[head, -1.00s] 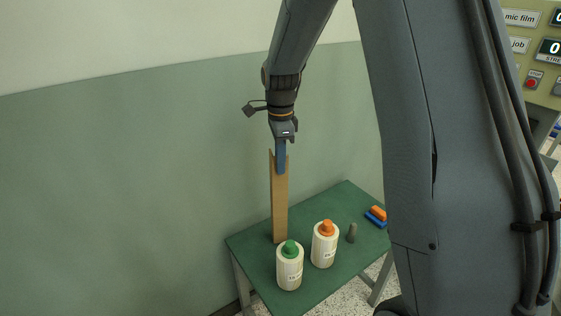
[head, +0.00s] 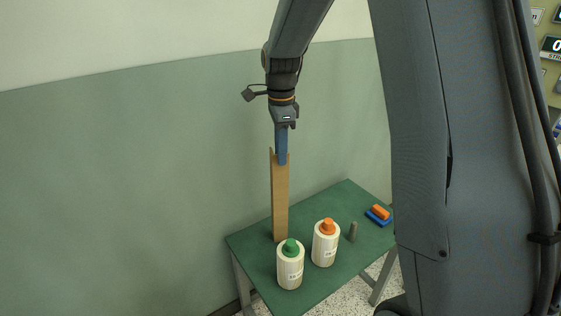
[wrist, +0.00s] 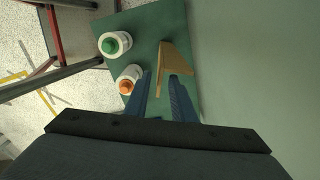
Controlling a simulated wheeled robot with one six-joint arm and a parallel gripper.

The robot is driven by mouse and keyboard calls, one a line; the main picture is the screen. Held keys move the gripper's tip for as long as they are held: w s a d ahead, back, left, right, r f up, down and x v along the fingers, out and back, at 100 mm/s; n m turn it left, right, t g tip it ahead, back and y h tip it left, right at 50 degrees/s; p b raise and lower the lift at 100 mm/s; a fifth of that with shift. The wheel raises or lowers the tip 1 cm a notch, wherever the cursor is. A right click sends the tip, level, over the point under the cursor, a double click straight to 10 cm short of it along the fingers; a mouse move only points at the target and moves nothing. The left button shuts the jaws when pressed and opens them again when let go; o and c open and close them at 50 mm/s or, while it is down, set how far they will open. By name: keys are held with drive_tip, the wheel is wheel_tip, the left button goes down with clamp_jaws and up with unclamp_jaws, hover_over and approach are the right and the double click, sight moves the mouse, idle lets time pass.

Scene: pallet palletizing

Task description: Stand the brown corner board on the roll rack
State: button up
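The brown corner board (head: 281,205) stands upright on the green tabletop (head: 325,277), at its back left part. In the wrist view the board (wrist: 177,60) shows as an angled shape just beyond my fingers. My gripper (head: 282,158) points down at the board's top end. In the wrist view my gripper's (wrist: 162,85) two blue fingers are apart, with a gap between them and no board clamped there. The fingertips still overlap the board's top in the head view. I cannot pick out a roll rack for certain.
A bottle with a green cap (head: 290,267) and one with an orange cap (head: 326,245) stand close in front of the board. A grey peg (head: 353,231) and an orange block on a blue base (head: 379,216) sit to the right. A wall is behind. Red frame bars (wrist: 55,40) show in the wrist view.

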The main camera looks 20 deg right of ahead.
wheel_tip(320, 180, up, 9)
drive_tip(key=shift+f+b, duration=0.1)
drive_tip(key=shift+b, duration=0.75)
drive_tip(key=s+f+n, duration=0.7)
drive_tip(key=s+n, duration=0.2)
drive_tip(key=s, duration=0.2)
drive_tip(key=s+f+n, duration=0.8)
drive_tip(key=s+n, duration=0.2)
drive_tip(key=s, duration=0.2)
drive_tip(key=shift+s+f+t, duration=0.2)
drive_tip(key=shift+f+t, duration=0.1)
drive_tip(key=shift+t, duration=0.1)
